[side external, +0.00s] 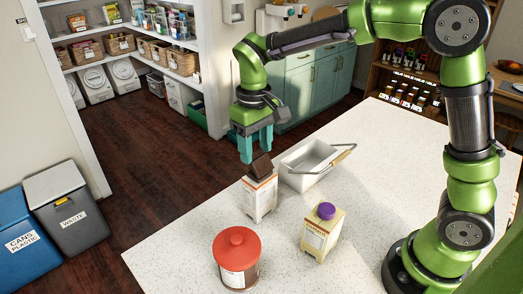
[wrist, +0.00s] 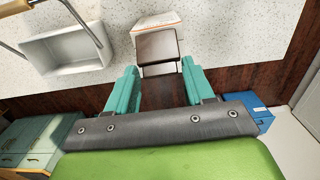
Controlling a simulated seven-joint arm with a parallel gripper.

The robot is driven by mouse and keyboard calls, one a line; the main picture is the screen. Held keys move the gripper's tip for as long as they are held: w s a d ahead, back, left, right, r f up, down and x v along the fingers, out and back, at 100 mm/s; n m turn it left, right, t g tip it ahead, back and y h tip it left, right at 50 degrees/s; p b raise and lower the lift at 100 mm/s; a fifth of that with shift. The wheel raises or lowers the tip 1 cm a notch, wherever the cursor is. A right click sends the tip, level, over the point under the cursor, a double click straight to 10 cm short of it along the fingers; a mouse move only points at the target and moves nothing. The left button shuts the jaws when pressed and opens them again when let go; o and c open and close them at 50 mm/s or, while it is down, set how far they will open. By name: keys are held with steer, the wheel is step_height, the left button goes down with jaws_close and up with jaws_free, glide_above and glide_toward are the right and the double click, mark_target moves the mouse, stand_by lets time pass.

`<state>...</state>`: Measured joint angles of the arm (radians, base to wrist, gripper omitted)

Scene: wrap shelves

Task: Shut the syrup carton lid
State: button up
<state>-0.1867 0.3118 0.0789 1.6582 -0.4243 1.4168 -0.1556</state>
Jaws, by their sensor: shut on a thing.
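The syrup carton (side external: 260,200) is white with orange trim and stands upright on the counter. Its brown lid (side external: 261,166) is raised and tilted above the carton top. My gripper (side external: 256,155) points down at the lid from above and is shut on it, one finger at each side. In the wrist view the lid (wrist: 157,45) reaches to the tips of my gripper (wrist: 160,64), with the white carton top (wrist: 158,20) beyond. The hinge and the exact finger contact are hidden.
A white basket (side external: 308,166) with a handle stands right of the carton. A cream carton with a purple cap (side external: 326,211) and a red-lidded canister (side external: 237,246) stand in front. The counter's left edge is close to the carton.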

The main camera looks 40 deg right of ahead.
steer(key=shift+w+f+g, duration=0.5)
steer(key=shift+f+g, duration=0.05)
steer(key=shift+g, duration=0.7)
steer(key=shift+w+f+g, duration=0.5)
steer(key=shift+g, duration=0.7)
steer(key=shift+w+f+g, duration=0.5)
steer(key=shift+f+g, duration=0.05)
steer(key=shift+g, duration=0.7)
steer(key=o, duration=0.9)
steer(key=shift+c, duration=0.2)
